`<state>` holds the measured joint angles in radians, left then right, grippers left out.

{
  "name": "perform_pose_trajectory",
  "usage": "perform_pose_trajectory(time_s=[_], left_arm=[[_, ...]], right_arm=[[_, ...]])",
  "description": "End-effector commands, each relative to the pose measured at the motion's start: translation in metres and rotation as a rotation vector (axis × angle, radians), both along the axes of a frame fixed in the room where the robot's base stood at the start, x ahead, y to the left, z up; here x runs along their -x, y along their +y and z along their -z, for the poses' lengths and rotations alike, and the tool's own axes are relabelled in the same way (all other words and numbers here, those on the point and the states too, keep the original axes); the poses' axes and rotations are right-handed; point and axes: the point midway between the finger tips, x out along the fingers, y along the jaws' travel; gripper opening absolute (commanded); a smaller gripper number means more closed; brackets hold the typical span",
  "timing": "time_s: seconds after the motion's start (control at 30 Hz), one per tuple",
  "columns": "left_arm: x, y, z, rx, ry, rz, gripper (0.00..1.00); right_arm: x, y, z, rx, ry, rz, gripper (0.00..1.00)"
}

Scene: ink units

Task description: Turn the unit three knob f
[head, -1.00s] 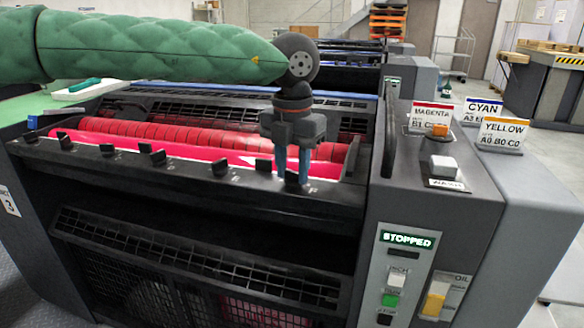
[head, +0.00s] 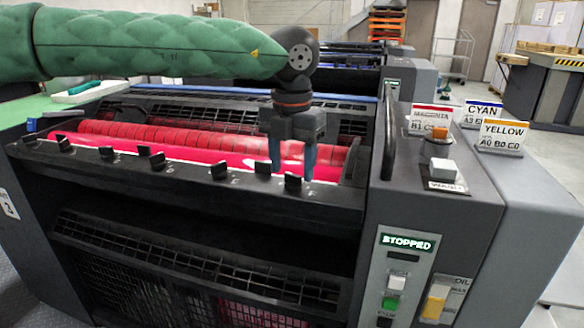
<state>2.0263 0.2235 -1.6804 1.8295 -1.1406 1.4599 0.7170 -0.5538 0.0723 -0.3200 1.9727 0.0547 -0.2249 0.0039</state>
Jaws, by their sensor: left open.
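A row of small black knobs runs along the front ledge of the unit marked 3. The rightmost knob (head: 292,182) stands upright at the right end of the row; its letter is too small to read surely, so I cannot confirm it is f. My left gripper (head: 292,166) hangs fingers down over it, open, with its blue fingertips to either side and slightly above or behind the knob. It holds nothing. Another knob (head: 263,167) stands just left of the left fingertip. My right gripper is not in view.
Magenta-inked rollers (head: 200,143) lie behind the ledge. A black handle bar (head: 389,140) stands right of the gripper. The control panel (head: 407,265) reads STOPPED. Magenta, cyan and yellow cards (head: 501,136) stand on the right cabinet.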

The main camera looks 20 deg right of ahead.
Motion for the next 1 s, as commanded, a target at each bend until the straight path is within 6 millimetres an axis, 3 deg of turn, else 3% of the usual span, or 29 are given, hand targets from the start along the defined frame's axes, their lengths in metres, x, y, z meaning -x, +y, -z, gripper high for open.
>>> perform_pose_trajectory(time_s=[0.2, 0.4, 1.0], left_arm=[[0.0, -0.001, -0.036, 0.004, -0.002, -0.001, 0.55], [0.0, -0.001, -0.058, 0.002, -0.002, 0.0, 0.55], [0.0, 0.0, -0.064, 0.001, -0.001, 0.0, 0.55]], right_arm=[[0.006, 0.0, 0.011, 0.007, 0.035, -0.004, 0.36], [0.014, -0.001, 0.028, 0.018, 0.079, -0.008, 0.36], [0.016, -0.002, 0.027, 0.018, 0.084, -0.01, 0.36]])
